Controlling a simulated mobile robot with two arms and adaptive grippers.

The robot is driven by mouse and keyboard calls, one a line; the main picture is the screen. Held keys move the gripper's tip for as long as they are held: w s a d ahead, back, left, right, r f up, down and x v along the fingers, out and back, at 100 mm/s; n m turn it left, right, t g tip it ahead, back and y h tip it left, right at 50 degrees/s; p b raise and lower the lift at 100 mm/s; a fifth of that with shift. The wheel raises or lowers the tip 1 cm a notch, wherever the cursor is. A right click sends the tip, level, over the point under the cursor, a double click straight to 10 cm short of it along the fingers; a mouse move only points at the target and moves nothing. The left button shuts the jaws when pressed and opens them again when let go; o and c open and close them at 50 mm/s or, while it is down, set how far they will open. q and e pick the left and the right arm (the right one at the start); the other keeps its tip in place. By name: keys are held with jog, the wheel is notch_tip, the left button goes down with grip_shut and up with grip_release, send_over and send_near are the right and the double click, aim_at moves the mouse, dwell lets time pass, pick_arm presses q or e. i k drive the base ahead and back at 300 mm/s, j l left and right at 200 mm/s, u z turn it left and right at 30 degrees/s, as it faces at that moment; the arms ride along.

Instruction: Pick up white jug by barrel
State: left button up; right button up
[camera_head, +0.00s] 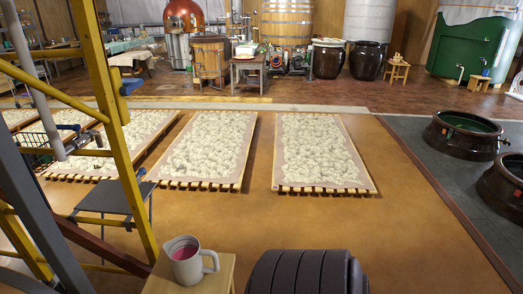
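A white jug (187,262) stands upright on a small wooden stool (222,273) at the bottom of the head view, left of the middle. Its rounded body faces me and its handle (212,262) sticks out to the right. A dark pink or red content shows inside its open top. Nothing touches the jug except the stool top under it. Neither of my grippers shows in this view.
A yellow metal frame (118,135) stands close by at the left of the jug. Flat trays of pale material (322,187) lie beyond on the brown floor. Sunken dark jars (462,134) are at the right. A large wooden barrel (287,22) stands far back.

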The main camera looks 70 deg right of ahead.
aim_at(184, 253)
jog(key=z, duration=1.65)
